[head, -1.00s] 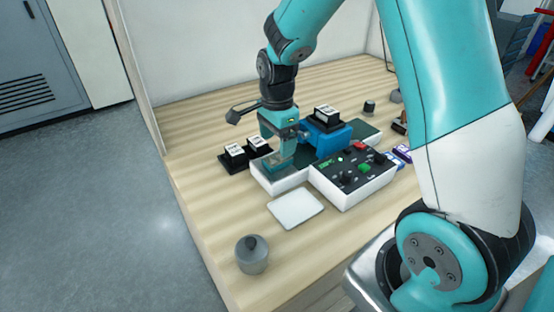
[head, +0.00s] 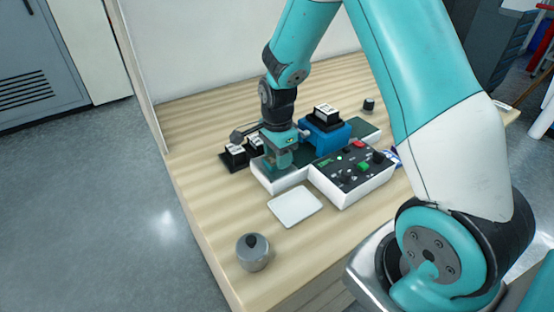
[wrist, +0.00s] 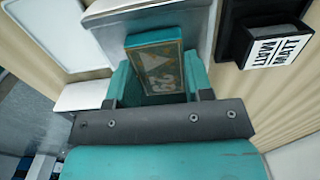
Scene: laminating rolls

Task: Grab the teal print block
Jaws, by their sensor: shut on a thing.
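The teal print block (wrist: 155,62) has a tan face with a triangle and the digits "29". In the wrist view it stands between the two teal fingers of my gripper (wrist: 157,85), which is shut on it. Its lower part is hidden by the gripper. In the head view my gripper (head: 281,160) is low over the left end of the white machine (head: 285,181) with the dark green bed. There the block can hardly be told from the teal fingers.
A control box (head: 350,178) with red and green buttons adjoins the machine. A blue block (head: 325,138) carrying a black labelled holder stands behind. More black labelled holders (head: 234,157) are at left. A white plate (head: 295,207) and a grey lidded pot (head: 252,253) lie in front.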

